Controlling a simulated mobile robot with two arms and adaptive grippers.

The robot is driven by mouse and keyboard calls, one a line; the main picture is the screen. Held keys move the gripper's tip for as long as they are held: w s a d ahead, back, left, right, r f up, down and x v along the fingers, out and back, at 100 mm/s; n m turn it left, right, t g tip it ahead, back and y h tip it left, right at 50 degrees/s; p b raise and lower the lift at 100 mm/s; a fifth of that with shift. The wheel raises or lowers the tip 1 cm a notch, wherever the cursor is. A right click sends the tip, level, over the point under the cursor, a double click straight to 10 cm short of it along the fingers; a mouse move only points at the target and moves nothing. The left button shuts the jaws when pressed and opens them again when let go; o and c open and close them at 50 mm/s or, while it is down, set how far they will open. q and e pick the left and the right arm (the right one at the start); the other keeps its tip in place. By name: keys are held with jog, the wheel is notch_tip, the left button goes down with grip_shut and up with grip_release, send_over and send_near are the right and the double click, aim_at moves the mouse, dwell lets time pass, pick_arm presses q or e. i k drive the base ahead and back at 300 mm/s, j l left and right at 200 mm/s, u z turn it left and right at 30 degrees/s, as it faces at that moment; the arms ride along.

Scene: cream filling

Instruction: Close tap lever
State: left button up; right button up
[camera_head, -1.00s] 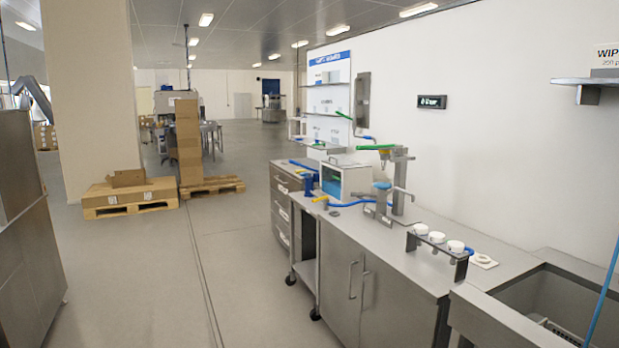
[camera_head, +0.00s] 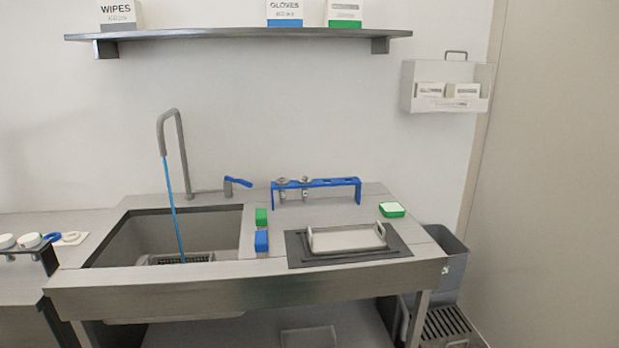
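The tap (camera_head: 181,150) is a tall grey pipe bent over at the top, behind the sink (camera_head: 130,228). A thin blue stream (camera_head: 172,210) runs from its spout down into the sink, onto a grey grate (camera_head: 180,258). Neither of my grippers is in view.
A blue rack (camera_head: 316,182) stands behind a white tray (camera_head: 346,238) on a dark mat (camera_head: 400,245). A shelf (camera_head: 240,34) hangs above. A grey bin (camera_head: 446,265) stands at the right.

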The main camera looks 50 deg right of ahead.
aim_at(242, 182)
jog(key=z, duration=1.35)
jog(key=i+j+u, duration=0.1)
jog(key=i, duration=0.35)
jog(key=j, duration=0.1)
